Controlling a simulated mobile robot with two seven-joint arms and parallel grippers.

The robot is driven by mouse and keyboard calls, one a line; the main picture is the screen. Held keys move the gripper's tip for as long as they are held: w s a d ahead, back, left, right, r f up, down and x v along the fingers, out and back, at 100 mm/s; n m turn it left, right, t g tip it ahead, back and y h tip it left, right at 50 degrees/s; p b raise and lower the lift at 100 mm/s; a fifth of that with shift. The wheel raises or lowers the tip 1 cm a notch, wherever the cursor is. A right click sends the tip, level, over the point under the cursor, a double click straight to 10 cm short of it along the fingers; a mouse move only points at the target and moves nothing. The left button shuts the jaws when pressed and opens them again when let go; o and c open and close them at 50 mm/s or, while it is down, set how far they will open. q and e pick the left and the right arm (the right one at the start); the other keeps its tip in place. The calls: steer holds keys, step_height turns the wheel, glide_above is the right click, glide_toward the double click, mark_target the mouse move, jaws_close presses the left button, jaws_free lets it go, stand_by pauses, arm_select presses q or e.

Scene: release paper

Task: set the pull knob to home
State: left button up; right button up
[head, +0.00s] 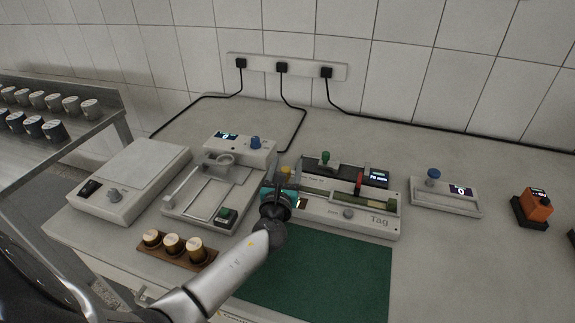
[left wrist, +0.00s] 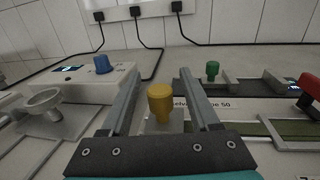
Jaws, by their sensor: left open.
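A yellow knob (head: 285,172) stands at the left end of the tag machine (head: 345,220). In the left wrist view the yellow knob (left wrist: 160,100) is upright on a pale block, between my two fingers, with a gap on each side. My left gripper (head: 284,183) is open and empty, reaching over the machine's left end; its fingers also show in the left wrist view (left wrist: 159,80). A green knob (head: 325,157) stands farther back, also in the left wrist view (left wrist: 212,70). No visible label tells which one is the pull knob. My right gripper is not in view.
A device with a blue knob (head: 255,142) and a round cup is left of my gripper. A red lever (head: 358,180) rises from the tag machine. A wooden tray (head: 205,262) holds three capped jars. A green mat (head: 330,275) lies bare in front.

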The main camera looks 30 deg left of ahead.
arm_select(q)
steer(key=shift+w+a, duration=0.3)
steer(key=shift+w, duration=0.3)
jaws_close()
steer(key=shift+d, duration=0.1)
stand_by(1.1)
